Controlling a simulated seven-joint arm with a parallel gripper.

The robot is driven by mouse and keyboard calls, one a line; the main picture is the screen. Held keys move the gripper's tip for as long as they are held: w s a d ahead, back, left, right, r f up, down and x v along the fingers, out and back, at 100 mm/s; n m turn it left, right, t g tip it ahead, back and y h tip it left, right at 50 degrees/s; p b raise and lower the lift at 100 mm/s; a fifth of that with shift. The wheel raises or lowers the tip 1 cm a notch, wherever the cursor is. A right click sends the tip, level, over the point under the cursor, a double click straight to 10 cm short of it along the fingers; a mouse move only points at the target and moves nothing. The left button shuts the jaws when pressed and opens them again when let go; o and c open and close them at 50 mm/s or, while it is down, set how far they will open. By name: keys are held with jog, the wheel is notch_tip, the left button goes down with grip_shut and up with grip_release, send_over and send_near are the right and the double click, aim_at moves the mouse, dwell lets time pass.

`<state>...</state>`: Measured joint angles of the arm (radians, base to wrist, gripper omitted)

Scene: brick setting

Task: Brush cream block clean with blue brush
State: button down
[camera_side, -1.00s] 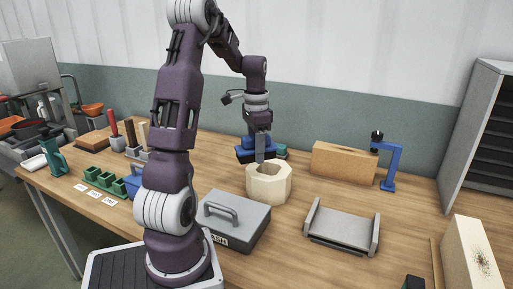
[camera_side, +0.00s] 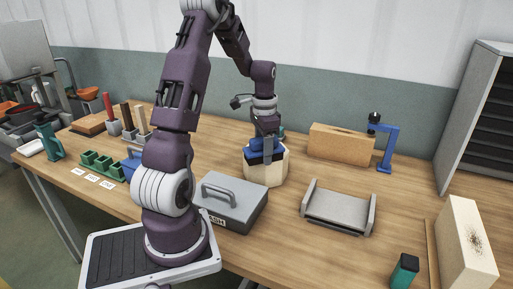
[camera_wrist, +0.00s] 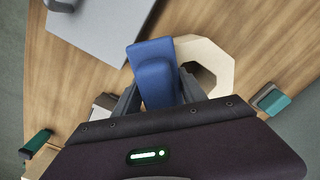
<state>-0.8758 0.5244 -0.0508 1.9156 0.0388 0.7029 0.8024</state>
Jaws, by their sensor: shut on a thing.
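My gripper (camera_side: 266,136) is shut on the blue brush (camera_side: 262,152), and the brush also shows between my fingers in the wrist view (camera_wrist: 157,78). The brush is at the pale octagonal ring (camera_side: 268,174), covering part of its top; I cannot tell whether they touch. The ring's dark opening shows beside the brush in the wrist view (camera_wrist: 226,62). A cream block (camera_side: 460,235) with dark specks on its front face stands at the far right of the side view, well away from my gripper. The brush's underside is hidden.
A grey lidded box (camera_side: 232,208) stands in front of the ring. A grey cradle (camera_side: 338,208) is to its right. A wooden block (camera_side: 340,142) and a blue stand (camera_side: 387,150) are behind. A black-and-teal item (camera_side: 404,271) is near the front. Bare table lies between.

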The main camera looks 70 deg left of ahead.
jog(key=shift+w+d+f, duration=0.1)
jog(key=shift+w+d, duration=0.05)
jog(key=shift+s+a, duration=1.4)
jog(key=shift+r, duration=4.05)
jog(key=w+d+f+m, duration=0.2)
jog(key=w+d, duration=0.3)
jog(key=d, duration=0.2)
jog(key=m, duration=0.7)
send_over(330, 267)
notch_tip(330, 267, down, 8)
notch_tip(330, 267, down, 8)
jog(key=shift+r, duration=0.1)
